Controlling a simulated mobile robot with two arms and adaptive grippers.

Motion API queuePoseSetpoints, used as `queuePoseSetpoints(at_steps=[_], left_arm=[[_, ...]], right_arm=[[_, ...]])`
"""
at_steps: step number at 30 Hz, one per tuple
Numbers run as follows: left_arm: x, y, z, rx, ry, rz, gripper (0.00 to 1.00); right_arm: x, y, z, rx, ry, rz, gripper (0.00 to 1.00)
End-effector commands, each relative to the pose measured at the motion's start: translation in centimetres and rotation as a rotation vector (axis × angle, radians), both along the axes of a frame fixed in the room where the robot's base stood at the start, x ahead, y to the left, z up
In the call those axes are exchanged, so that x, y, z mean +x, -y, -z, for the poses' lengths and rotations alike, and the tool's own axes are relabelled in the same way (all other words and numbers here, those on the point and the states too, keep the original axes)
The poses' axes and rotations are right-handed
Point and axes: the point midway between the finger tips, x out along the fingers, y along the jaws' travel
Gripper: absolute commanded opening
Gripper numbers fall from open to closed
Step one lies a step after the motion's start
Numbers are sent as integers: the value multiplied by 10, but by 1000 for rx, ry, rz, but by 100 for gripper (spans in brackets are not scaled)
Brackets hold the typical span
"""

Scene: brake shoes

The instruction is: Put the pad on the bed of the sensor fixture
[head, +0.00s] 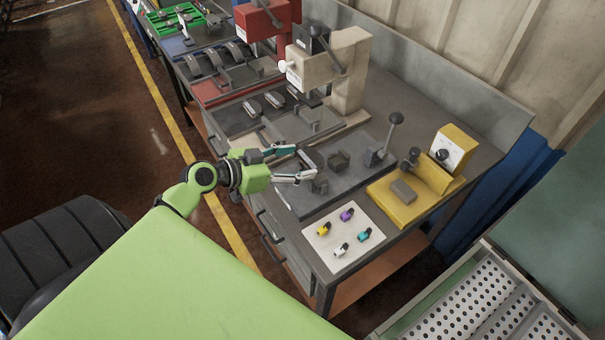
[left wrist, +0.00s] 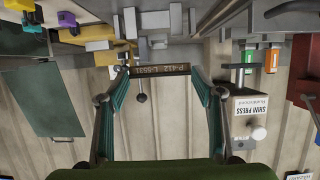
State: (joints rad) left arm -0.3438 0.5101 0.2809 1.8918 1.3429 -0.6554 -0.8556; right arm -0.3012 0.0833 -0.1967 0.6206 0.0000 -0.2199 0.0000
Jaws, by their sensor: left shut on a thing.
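My left gripper (head: 303,165) is over the near side of a grey bench plate in the head view. In the left wrist view its two fingers (left wrist: 160,72) are shut on the ends of a dark bar-like pad (left wrist: 162,70) with lettering on its face. The pad shows small and dark between the fingers in the head view (head: 309,157). A yellow fixture (head: 378,190) with a white-faced box stands to the right, apart from the gripper; it looks like the sensor fixture. A grey block (head: 403,191) sits on its base. My right gripper is not in view.
Dark blocks (head: 339,160) and an upright ball-topped lever (head: 390,135) stand on the grey plate between gripper and yellow fixture. A white mat (head: 318,254) holds several coloured plugs at the front. A beige press (head: 345,75) stands behind. A perforated tray (head: 470,305) is at lower right.

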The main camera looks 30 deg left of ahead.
Motion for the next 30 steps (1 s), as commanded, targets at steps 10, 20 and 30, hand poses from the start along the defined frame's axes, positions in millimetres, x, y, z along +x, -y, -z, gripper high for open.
queuePoseSetpoints(at_steps=[10, 20, 30], left_arm=[[16, 11, 26, -3, 3, -2, 31], [15, 9, 49, 1, 2, -1, 31], [14, 10, 53, 0, -1, 0, 77]], right_arm=[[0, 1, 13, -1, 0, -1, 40], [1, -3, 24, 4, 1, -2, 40], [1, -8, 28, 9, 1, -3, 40]])
